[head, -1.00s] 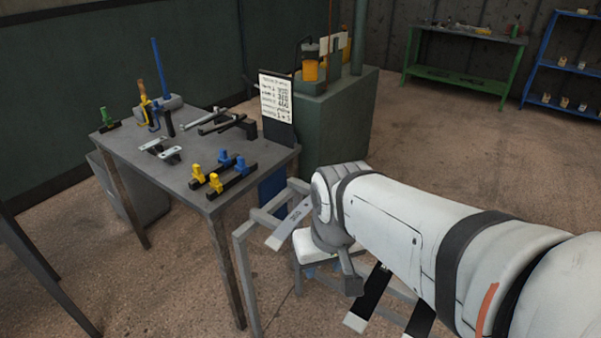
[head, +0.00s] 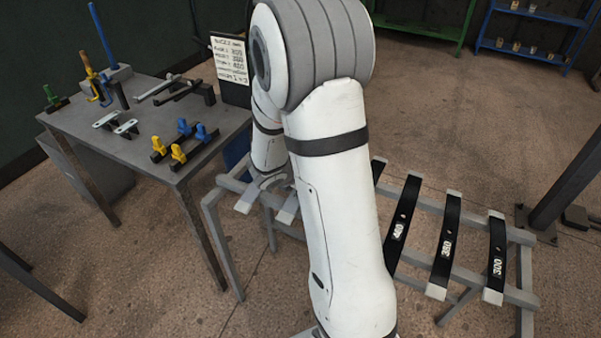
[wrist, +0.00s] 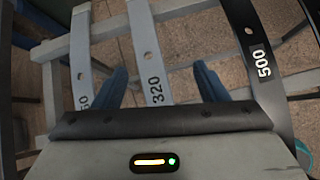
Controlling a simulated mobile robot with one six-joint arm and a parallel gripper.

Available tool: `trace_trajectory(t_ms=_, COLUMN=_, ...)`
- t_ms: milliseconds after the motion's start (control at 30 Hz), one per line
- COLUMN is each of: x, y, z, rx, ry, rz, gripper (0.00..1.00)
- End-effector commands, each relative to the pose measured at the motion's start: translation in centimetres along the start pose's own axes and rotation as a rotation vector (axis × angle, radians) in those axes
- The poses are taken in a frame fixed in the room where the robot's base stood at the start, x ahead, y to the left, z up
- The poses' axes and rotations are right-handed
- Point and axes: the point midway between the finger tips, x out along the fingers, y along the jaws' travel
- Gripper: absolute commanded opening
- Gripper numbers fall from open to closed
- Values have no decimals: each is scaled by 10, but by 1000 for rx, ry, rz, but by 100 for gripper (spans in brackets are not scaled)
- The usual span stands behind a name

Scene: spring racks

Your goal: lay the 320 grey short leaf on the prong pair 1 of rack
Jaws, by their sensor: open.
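The 320 grey short leaf (wrist: 152,72) lies across the rails of a grey frame (wrist: 178,12), its number facing up. My gripper (wrist: 160,77) is open above it, with one blue finger to each side of the leaf and a visible gap on both sides. In the head view my arm hides the gripper; the ends of two grey leaves (head: 245,201) show beside it, with unreadable numbers. I cannot pick out prong pair 1 of the rack by any mark.
Another grey leaf (wrist: 82,55) lies close left of the gripper, its number partly covered. A black leaf marked 500 (wrist: 262,70) lies to the right. More black leaves (head: 447,240) lie along the frame (head: 521,298). A workbench (head: 118,160) with clamps stands left.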

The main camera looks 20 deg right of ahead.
Motion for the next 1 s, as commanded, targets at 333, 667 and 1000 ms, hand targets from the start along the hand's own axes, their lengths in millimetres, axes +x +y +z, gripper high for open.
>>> trace_trajectory(t_ms=333, x=37, y=13, z=-16, rx=-191, ry=9, rz=46, gripper=66)
trace_trajectory(t_ms=667, x=74, y=17, z=-17, rx=-187, ry=9, rz=44, gripper=66)
trace_trajectory(t_ms=1000, x=96, y=18, z=-17, rx=-185, ry=7, rz=46, gripper=66)
